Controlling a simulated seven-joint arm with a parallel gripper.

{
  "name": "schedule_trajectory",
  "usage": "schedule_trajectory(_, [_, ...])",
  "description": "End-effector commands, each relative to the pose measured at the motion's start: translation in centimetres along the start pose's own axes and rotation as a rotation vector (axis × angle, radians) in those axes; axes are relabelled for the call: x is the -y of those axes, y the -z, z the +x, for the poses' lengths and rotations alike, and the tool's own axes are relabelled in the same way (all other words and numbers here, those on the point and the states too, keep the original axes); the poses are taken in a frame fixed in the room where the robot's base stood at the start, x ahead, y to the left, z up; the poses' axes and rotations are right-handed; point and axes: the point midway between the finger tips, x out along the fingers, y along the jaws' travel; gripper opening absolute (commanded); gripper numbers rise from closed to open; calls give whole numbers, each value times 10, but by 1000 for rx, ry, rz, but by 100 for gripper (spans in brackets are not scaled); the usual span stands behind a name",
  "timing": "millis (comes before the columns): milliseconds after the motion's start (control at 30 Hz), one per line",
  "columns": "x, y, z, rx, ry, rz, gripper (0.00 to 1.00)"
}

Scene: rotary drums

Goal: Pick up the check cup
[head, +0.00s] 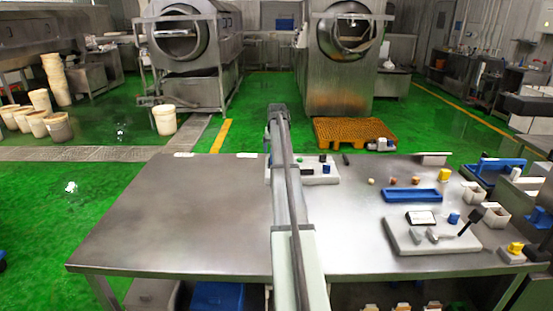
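No cup with a check pattern can be made out in the head view. My arm (285,190) reaches forward over the middle of the table. Its fingers cannot be made out, nor whether they hold anything. The arm hides part of the table's middle.
A blue tray (412,196) and a white board (430,240) with a black-handled tool lie on the right. A white block (322,172) with small parts is right of my arm. The table's left half is clear. An orange pallet (352,131) lies on the floor behind.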

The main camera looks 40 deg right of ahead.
Motion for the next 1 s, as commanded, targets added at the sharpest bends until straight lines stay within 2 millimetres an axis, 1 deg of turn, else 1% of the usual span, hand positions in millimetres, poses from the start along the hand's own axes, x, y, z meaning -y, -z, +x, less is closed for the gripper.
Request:
schedule_trajectory(200, [0, 4, 28, 2, 0, 0, 92])
schedule_trajectory(333, [0, 4, 42, 2, 0, 0, 92])
schedule_trajectory(433, [0, 3, 47, 2, 0, 0, 92])
schedule_trajectory(600, [0, 3, 47, 1, 0, 0, 92])
schedule_trajectory(667, [0, 3, 47, 1, 0, 0, 87])
schedule_trajectory(1000, [0, 3, 46, 1, 0, 0, 54])
